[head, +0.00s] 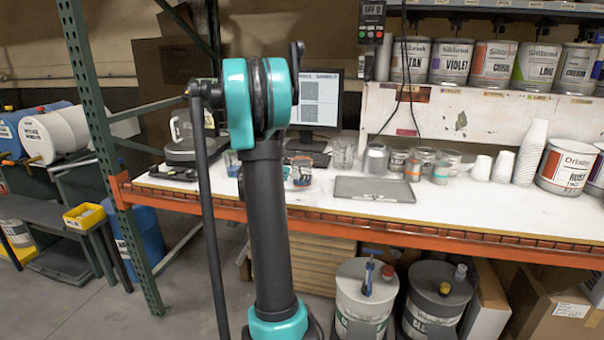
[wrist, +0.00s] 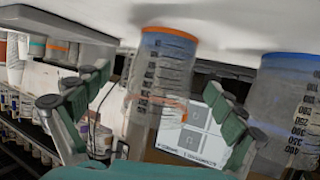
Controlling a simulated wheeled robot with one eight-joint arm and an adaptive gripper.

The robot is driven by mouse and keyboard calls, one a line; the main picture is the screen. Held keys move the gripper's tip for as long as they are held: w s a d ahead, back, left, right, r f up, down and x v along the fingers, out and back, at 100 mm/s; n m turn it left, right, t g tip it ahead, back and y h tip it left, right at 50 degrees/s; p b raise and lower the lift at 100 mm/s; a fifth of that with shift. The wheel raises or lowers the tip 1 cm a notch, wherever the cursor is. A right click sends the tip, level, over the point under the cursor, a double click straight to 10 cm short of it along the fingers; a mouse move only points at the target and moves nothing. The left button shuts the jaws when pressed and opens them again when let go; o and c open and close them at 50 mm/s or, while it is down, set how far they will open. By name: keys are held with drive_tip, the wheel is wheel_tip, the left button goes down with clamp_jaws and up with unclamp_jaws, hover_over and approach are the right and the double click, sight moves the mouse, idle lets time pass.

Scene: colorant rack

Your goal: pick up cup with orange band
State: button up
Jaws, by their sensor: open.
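In the wrist view, which appears upside down, a clear cup with an orange band (wrist: 160,75) and dark measuring marks stands on the white bench top. Its base looks orange-tinted and there is blue near its foot. My gripper (wrist: 160,92) is open, with one finger on each side of this cup in the picture. I see no clear contact, and cannot tell how deep the cup is between the fingers. In the head view, a small cup with orange and blue (head: 301,171) shows just right of my arm, which hides my gripper there.
Another clear marked cup (wrist: 290,105) stands close to the right finger. Small containers with an orange band (head: 412,170) and a teal band (head: 440,172) stand near a grey tray (head: 375,189). A monitor (head: 318,98) is behind.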

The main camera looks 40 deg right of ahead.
drive_tip(key=x, duration=0.4)
drive_tip(key=shift+w+r, duration=0.2)
drive_tip(key=shift+w, duration=0.05)
drive_tip(key=c, duration=1.3)
drive_tip(key=shift+r, duration=0.2)
